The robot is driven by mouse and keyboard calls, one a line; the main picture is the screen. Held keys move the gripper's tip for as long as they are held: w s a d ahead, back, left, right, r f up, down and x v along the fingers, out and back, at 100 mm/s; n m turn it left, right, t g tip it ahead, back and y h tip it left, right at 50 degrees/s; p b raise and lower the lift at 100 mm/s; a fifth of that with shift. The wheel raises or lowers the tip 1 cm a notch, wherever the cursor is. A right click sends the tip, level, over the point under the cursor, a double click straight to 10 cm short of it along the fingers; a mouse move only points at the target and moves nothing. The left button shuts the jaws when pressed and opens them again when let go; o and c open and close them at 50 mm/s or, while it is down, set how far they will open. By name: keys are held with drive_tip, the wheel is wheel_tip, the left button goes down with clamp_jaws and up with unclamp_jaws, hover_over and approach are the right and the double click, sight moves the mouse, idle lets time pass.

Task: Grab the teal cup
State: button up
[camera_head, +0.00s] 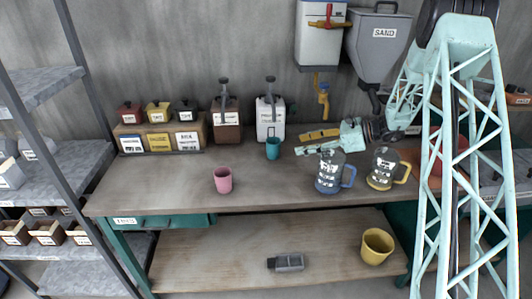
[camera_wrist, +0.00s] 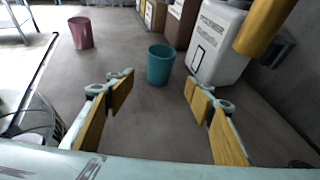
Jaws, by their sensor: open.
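The teal cup (camera_head: 273,148) stands upright on the workbench, in front of the white pump container. In the wrist view the teal cup (camera_wrist: 160,65) is ahead of my gripper (camera_wrist: 157,95), centred between its two spread fingers and beyond their tips. My gripper (camera_head: 306,143) is open and empty, with wood-coloured finger pads. In the head view it points left toward the cup, to the cup's right and apart from it.
A pink cup (camera_head: 223,179) stands left of the teal cup. The white container (camera_wrist: 222,40) is close behind it. Two glass mugs (camera_head: 329,172) (camera_head: 382,168) stand at the right under my arm. A yellow cup (camera_head: 377,245) is on the lower shelf. The front middle of the bench is clear.

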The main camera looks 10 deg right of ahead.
sight(273, 149)
drive_tip(key=shift+a, duration=0.1)
drive_tip(key=shift+f, duration=0.1)
idle(0.3)
drive_tip(key=shift+b+x, duration=0.55)
drive_tip(key=shift+x, duration=3.8)
drive_tip(key=shift+w, duration=0.1)
drive_tip(key=shift+b+x, duration=0.6)
drive_tip(key=shift+x, duration=1.95)
drive_tip(key=shift+c, duration=0.5)
drive_tip(key=c, duration=0.9)
